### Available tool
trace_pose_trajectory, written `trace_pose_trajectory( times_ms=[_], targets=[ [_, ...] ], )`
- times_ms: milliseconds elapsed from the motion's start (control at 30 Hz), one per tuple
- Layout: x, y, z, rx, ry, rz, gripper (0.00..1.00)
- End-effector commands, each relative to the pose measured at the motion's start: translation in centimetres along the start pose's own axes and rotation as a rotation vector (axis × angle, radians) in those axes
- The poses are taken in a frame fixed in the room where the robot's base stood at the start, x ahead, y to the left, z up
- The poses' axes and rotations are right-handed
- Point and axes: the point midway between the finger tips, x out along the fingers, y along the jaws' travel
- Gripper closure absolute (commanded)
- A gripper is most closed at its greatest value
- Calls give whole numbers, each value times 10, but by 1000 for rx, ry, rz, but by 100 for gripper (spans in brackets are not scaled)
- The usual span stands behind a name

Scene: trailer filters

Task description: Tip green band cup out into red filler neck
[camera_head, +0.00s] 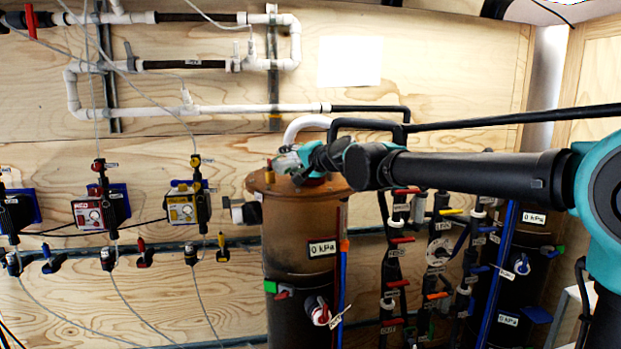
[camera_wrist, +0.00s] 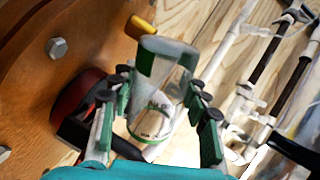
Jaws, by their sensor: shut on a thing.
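The green band cup (camera_wrist: 165,75) is a clear cup with green bands. In the wrist view it sits between the two fingers of my gripper (camera_wrist: 160,118), which is shut on it. The cup looks tilted in that view; its contents cannot be made out. The red filler neck (camera_wrist: 76,102) is a red ring with a dark part beside it on the brown tank top, left of the cup and partly hidden by my gripper. In the head view my gripper (camera_head: 287,162) is just above the tank top, and the cup is too small to make out clearly.
The brown tank (camera_head: 300,235) stands before the plywood wall, with bolts (camera_wrist: 57,48) on its top. A white pipe (camera_head: 305,125) curves behind my gripper. Black pipes and valves (camera_head: 400,240) crowd the right; dosing units (camera_head: 92,212) hang at left.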

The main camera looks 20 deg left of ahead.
Motion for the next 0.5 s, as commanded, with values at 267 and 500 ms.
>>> trace_pose_trajectory(
  times_ms=[267, 500],
  targets=[
    [0, 0, 0, 23, -5, 0, 89],
    [1, -2, -2, 44, -9, 0, 89]
  ],
)
